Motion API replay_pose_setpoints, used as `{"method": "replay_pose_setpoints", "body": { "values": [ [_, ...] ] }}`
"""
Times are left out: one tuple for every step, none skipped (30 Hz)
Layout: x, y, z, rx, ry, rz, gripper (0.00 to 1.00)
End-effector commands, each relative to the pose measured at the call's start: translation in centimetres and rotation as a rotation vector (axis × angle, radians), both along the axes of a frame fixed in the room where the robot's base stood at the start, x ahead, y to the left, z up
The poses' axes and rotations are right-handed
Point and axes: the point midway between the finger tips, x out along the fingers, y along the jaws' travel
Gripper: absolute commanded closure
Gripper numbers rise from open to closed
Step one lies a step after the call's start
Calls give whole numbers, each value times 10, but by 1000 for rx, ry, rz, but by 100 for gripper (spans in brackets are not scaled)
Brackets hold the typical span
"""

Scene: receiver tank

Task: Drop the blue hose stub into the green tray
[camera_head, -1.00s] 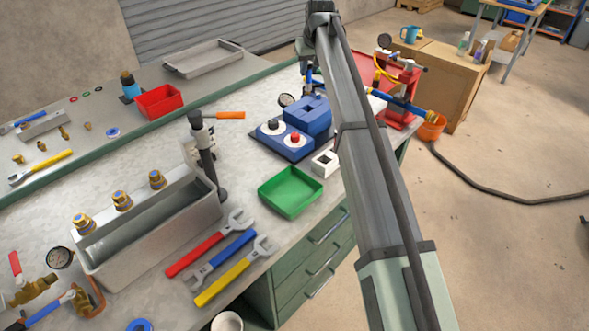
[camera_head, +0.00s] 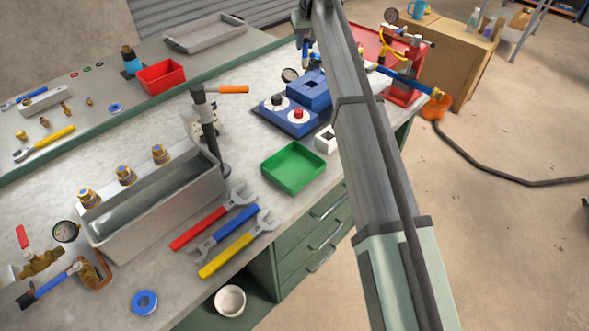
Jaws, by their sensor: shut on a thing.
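The green tray (camera_head: 294,167) sits on the workbench near its front edge, left of my arm, and its floor is bare. My gripper (camera_head: 305,58) is small in the picture at the top, above the far part of the bench and partly hidden by my arm. It points down and is shut on a small blue piece, which looks like the blue hose stub; its outline is hard to make out. The gripper is well behind the green tray, apart from it.
A blue block fixture (camera_head: 300,100) and a white square block (camera_head: 325,139) stand behind the tray. A black post with an orange handle (camera_head: 208,125) stands left. Wrenches (camera_head: 228,228) lie in front. A red stand (camera_head: 404,88) is at the right.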

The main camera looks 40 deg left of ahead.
Motion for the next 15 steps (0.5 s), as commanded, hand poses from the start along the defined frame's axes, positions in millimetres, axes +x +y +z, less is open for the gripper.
{"method": "replay_pose_setpoints", "body": {
  "values": [
    [-14, 5, 4, 1, 0, 14, 100],
    [-23, 6, 5, 0, 0, 22, 100],
    [-36, 4, 6, 0, 0, 31, 100],
    [-46, 2, 6, 0, 0, 39, 100],
    [-56, -3, 6, 1, -1, 45, 100],
    [-69, -8, 6, 1, -1, 53, 100],
    [-79, -14, 5, 2, -1, 58, 100],
    [-89, -18, 5, 2, -1, 65, 100],
    [-102, -27, 3, 2, -1, 71, 100],
    [-111, -33, 2, 1, 0, 76, 100],
    [-121, -40, 0, 1, 0, 80, 100],
    [-133, -50, -2, 0, 0, 87, 100],
    [-142, -58, -4, 0, 1, 90, 100],
    [-152, -66, -6, 0, 0, 93, 100],
    [-163, -77, -8, 0, 0, 96, 100]
  ]
}}
